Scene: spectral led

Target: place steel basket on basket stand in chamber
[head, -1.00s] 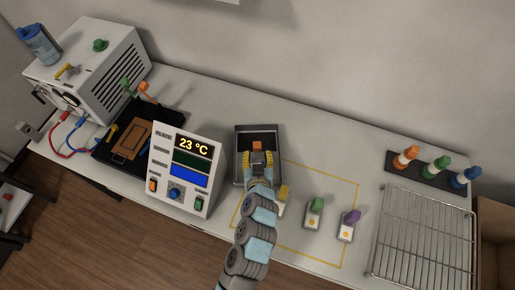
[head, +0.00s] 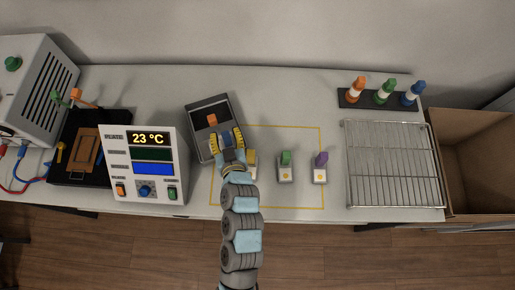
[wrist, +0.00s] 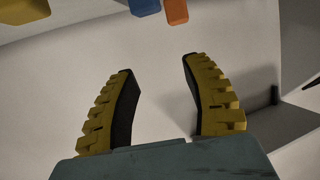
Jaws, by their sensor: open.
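No steel basket or stand can be told apart for certain. My gripper (head: 225,137) is over the box's front right edge, fingers apart. In the wrist view the space between its fingertips (wrist: 157,65) is empty and shows a pale surface. Blue (wrist: 144,6) and orange (wrist: 175,11) pieces lie past the tips at the top. My gripper and arm hide part of the box's front.
A wire rack (head: 393,165) lies at the right, beside a cardboard box (head: 480,150). Coloured bottles stand on a dark holder (head: 353,98) behind it. A white display unit reading 23 °C (head: 148,165) stands left. Green (head: 286,157) and purple (head: 320,159) toggle switches stand right of my gripper.

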